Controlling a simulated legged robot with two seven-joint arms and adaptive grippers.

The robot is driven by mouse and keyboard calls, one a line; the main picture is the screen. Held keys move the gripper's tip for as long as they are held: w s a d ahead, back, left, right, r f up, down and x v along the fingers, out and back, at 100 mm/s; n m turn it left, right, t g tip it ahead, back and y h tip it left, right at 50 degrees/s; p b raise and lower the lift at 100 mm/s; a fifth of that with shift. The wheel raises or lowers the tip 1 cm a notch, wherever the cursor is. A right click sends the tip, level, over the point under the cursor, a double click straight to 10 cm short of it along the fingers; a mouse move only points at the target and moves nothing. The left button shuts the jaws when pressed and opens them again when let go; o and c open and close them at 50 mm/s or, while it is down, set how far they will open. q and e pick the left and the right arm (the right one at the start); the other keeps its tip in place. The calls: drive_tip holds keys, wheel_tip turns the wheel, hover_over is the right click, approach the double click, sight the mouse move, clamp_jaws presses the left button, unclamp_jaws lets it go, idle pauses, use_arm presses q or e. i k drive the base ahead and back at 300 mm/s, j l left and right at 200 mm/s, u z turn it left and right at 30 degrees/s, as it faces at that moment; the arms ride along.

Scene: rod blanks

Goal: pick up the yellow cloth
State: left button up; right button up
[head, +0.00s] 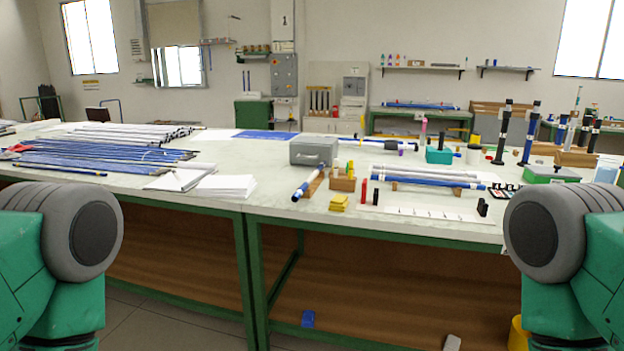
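The yellow cloth (339,203) is a small folded stack lying near the front edge of the white-topped workbench (290,222), a little right of the picture's middle. It lies flat and nothing covers it. Only parts of my two arms show, at the lower left and lower right. Neither gripper is in view, so I cannot see what they hold. Nothing of mine touches the cloth.
Behind the cloth stand a wooden block (343,184) and a grey box (314,151). A blue-and-white rod (308,182) lies left of it. A red marker (364,191) stands to its right. White papers (226,187) lie further left. The bench front edge beside the cloth is clear.

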sight(339, 204)
drive_tip(key=i+j, duration=0.4)
drive_tip(key=i, duration=0.2)
drive_tip(key=i+j, duration=0.35)
drive_tip(key=i, duration=0.25)
